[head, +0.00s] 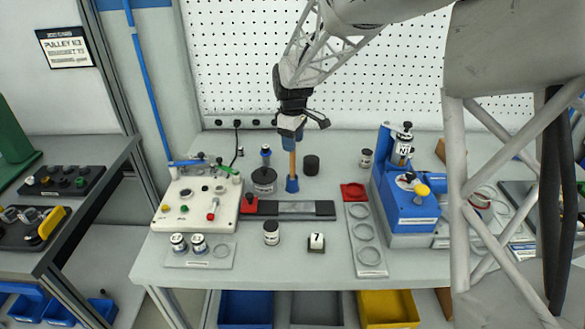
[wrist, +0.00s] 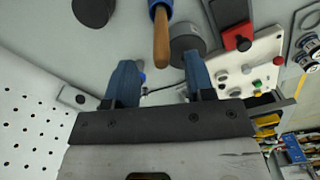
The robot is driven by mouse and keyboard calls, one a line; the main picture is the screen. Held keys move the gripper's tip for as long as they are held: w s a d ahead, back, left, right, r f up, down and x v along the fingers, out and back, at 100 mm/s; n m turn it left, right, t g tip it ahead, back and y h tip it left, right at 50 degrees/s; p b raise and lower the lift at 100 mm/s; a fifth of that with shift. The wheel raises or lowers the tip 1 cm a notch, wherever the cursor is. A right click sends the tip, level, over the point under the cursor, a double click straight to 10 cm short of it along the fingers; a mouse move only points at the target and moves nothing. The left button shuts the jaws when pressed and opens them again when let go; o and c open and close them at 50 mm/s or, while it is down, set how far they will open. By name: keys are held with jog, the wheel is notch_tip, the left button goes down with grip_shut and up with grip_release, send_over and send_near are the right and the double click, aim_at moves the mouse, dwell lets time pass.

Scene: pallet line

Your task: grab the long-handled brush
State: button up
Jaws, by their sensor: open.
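The long-handled brush (head: 292,165) stands upright on the bench, with a tan wooden handle rising from a blue lower part. Whether that blue part is bristle head or holder I cannot tell. My gripper (head: 297,148) is right above it, pointing down, its blue fingers overlapping the handle's top in the head view. In the wrist view, my open gripper (wrist: 160,62) has a finger on each side of the tip of the brush handle (wrist: 162,42). The jaws are empty of any grip; how deep the tip sits between them is unclear.
A dark cylinder (head: 311,165) stands close right of the brush, and a dark round weight (head: 264,181) close left. A white control box (head: 197,204) is further left. A blue press (head: 405,205) is at right. A pegboard (head: 235,65) rises behind.

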jog(key=shift+f, duration=0.1)
send_over(292, 173)
jog(key=shift+w+f, duration=0.25)
jog(key=shift+f, duration=1)
jog(key=shift+w+f, duration=0.2)
jog(key=shift+f, duration=1.05)
jog(key=shift+c, duration=0.4)
grip_shut()
